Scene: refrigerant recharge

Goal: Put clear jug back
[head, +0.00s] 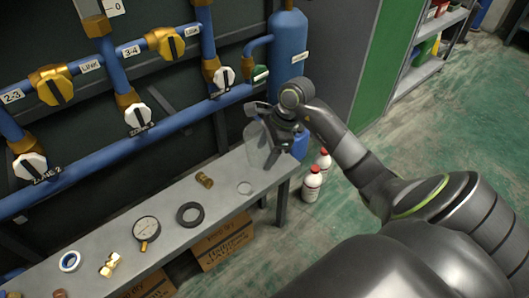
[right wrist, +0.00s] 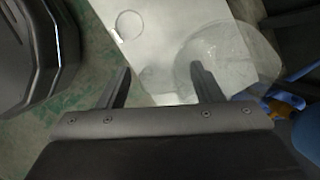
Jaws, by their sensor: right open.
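The clear jug (head: 257,150) stands at the far right end of the grey bench, see-through and partly hidden by my right gripper (head: 272,118). In the right wrist view the jug (right wrist: 236,58) lies to the right, with its rounded rim showing. My right gripper (right wrist: 162,82) is open there. Its right finger overlaps the jug, and its left finger is clear of it. Faint clear material shows between the fingers; I cannot tell whether it is the handle or whether anything touches. My left gripper is out of view.
The bench (head: 190,222) holds a thin clear ring (head: 245,188), brass fitting (head: 204,180), black ring (head: 190,215), gauge (head: 146,230) and white-blue ring (head: 69,262). Blue pipes (head: 150,130) with valves run behind. Red-capped bottles (head: 312,184) stand on the floor beyond the bench end.

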